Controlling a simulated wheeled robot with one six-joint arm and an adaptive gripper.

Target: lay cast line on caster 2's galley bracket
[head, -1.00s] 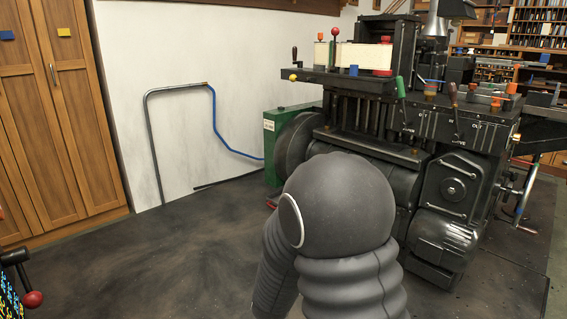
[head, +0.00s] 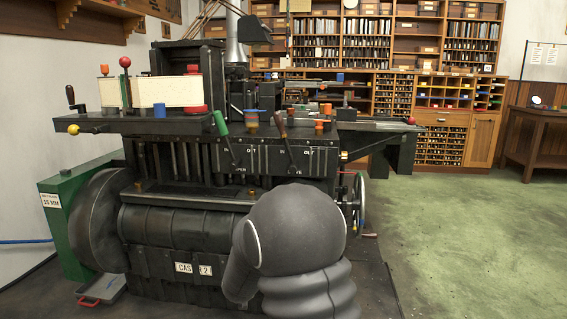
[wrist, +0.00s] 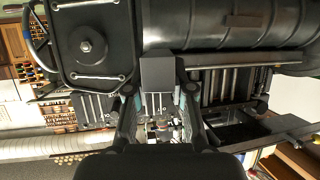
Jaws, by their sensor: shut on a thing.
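Caster 2 (head: 165,225) is the large black machine filling the left and middle of the head view, with a partly hidden white name plate (head: 193,269) low on its front. A flat ledge with a pale metal top (head: 375,126) juts from its right side; I cannot tell whether this is the galley bracket. In the wrist view my gripper (wrist: 159,93) is shut on a plain dark grey block (wrist: 158,72), seemingly the cast line. The block stands out beyond the fingertips, with the machine behind it. My gripper and the block are hidden in the head view by my arm.
Levers with green (head: 220,123) and dark handles stand up from the machine's front. A handwheel (head: 358,205) is at its right side. Green floor (head: 470,235) is open on the right. Type cabinets (head: 440,100) line the back, with a wooden table (head: 540,135) at far right.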

